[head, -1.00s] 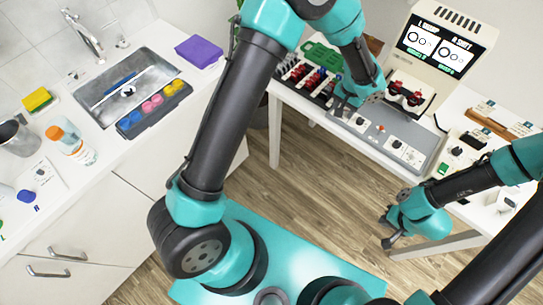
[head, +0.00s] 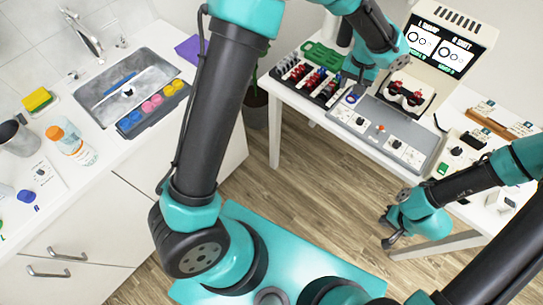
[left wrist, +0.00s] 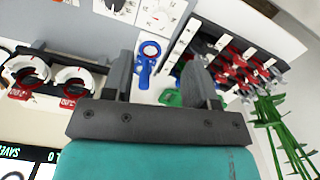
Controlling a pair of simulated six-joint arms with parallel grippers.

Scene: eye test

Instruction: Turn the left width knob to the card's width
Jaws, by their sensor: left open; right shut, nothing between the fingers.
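My left gripper (head: 360,84) is open and empty above the back left of the grey panel (head: 408,128). In the left wrist view, its dark fingers (left wrist: 158,82) stand on either side of a blue ringed tool (left wrist: 148,58), which also shows in the head view (head: 350,98). White dial plates with small knobs sit on the panel, one at the left (head: 361,121) and others further right (head: 397,145). A dial plate (left wrist: 160,14) is partly cut off in the left wrist view. I cannot tell which knob is the left width knob, or read a card. My right gripper (head: 389,229) is shut and empty, low beside the table.
A red-and-black trial frame (head: 407,93) stands behind the panel, near the screen (head: 438,48). A rack of red-handled lenses (head: 312,79) and a green tray (head: 321,54) lie left of the panel. A sink (head: 125,85) is far left.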

